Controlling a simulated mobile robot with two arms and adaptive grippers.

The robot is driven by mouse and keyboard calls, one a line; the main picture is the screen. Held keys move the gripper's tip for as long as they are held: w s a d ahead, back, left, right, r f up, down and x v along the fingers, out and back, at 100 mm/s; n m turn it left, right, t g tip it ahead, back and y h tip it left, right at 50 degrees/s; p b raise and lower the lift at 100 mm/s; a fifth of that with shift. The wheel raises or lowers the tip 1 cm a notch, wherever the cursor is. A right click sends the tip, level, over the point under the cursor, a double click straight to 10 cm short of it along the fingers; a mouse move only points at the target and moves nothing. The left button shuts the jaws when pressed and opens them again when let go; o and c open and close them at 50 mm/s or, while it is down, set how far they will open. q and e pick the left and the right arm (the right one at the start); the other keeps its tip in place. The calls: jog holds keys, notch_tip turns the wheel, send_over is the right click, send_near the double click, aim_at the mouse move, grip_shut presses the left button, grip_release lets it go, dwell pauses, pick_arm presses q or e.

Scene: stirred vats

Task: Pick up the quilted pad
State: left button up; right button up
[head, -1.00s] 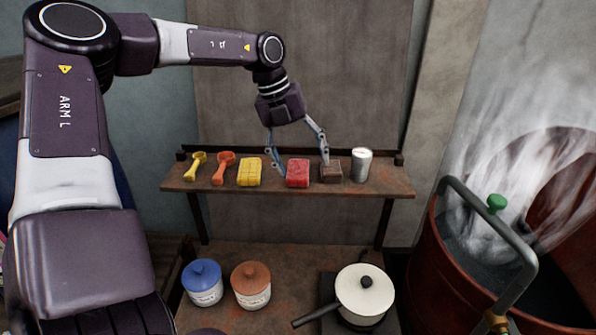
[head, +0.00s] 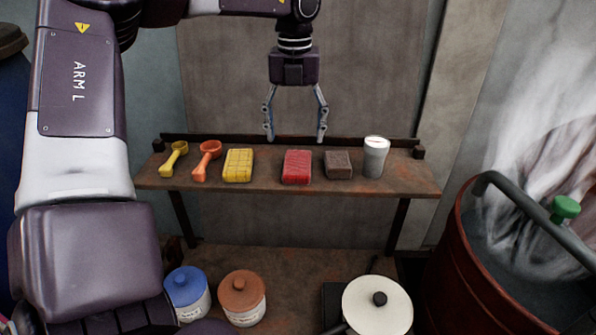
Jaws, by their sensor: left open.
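Three small block-like pads lie in the middle of a narrow wall shelf (head: 215,185): a yellow one (head: 238,166) with a grid of grooves, a red one (head: 297,167) with a lined surface, and a dark brown one (head: 339,165). The yellow one's grid looks most like quilting, but I cannot tell for sure which is the quilted pad. My left gripper (head: 295,139) is open and empty, pointing down, its two fingers spread just above and behind the red pad in the picture. My right gripper is out of view.
A yellow scoop (head: 175,159), an orange scoop (head: 207,160) and a grey-white cup (head: 375,157) share the shelf. Below stand a blue-lidded jar (head: 188,290), a brown-lidded jar (head: 242,297) and a white-lidded pan (head: 377,305). A steaming red vat (head: 470,270) is at right.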

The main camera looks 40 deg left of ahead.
aim_at(297, 164)
pick_arm(q)
jog(key=shift+w+a+f, duration=0.25)
jog(key=shift+f, duration=0.3)
jog(key=shift+w+a+f, duration=0.1)
jog(key=shift+w+f, duration=0.05)
jog(key=shift+f, duration=0.2)
jog(key=shift+f+p, duration=0.3)
jog(key=shift+f, duration=0.15)
jog(key=shift+s+d+f+p, duration=0.25)
jog(key=shift+f+p, duration=0.2)
jog(key=shift+f, duration=0.15)
notch_tip(297, 164, down, 4)
jog(key=shift+w+d+f+p, duration=0.1)
jog(key=shift+d+f+p, duration=0.05)
jog(key=shift+p, duration=1.05)
jog(key=shift+f, duration=0.2)
